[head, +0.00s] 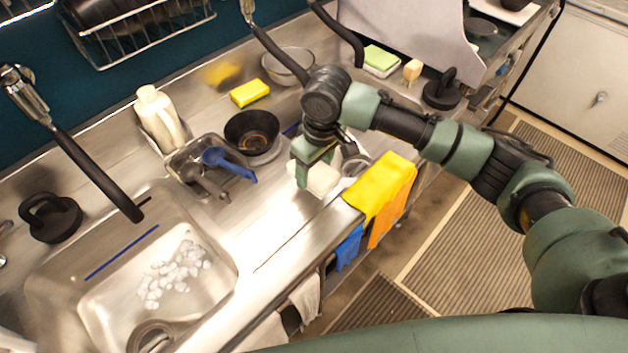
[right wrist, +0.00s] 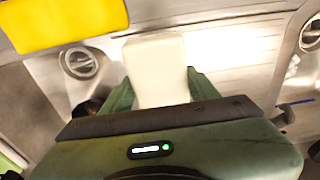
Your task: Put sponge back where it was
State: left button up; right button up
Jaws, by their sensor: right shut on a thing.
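My right gripper (head: 310,168) is above the front part of the steel counter, left of the yellow cloth. It is shut on a pale, cream-white block with rounded corners, which looks like the sponge (head: 322,179). In the right wrist view the sponge (right wrist: 156,58) sticks out between the green fingers of the gripper (right wrist: 160,88). I cannot tell whether it touches the counter. A yellow sponge (head: 250,93) lies at the back of the counter. A green-topped sponge (head: 381,58) lies at the back right. My left gripper is not in view.
A dark bowl (head: 252,133), a small bin with a blue-handled brush (head: 228,162) and a white bottle (head: 160,115) stand left of the gripper. A sink (head: 200,310) is at the lower left. A yellow cloth (head: 381,187) hangs over the front edge. Bare counter (head: 262,215) lies between.

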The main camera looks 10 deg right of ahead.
aim_at(317, 171)
jog(key=shift+f+p, duration=0.4)
jog(key=shift+f, duration=2.55)
jog(key=o, duration=1.5)
jog(key=shift+f, duration=0.15)
jog(key=r, duration=0.4)
jog(key=r+b, duration=0.1)
jog(key=r, duration=0.3)
jog(key=s+r, duration=0.1)
jog(key=r, duration=0.3)
jog(key=shift+s+d+r+b, duration=0.1)
jog(key=shift+d+r+b, duration=0.05)
jog(key=shift+d+b, duration=0.25)
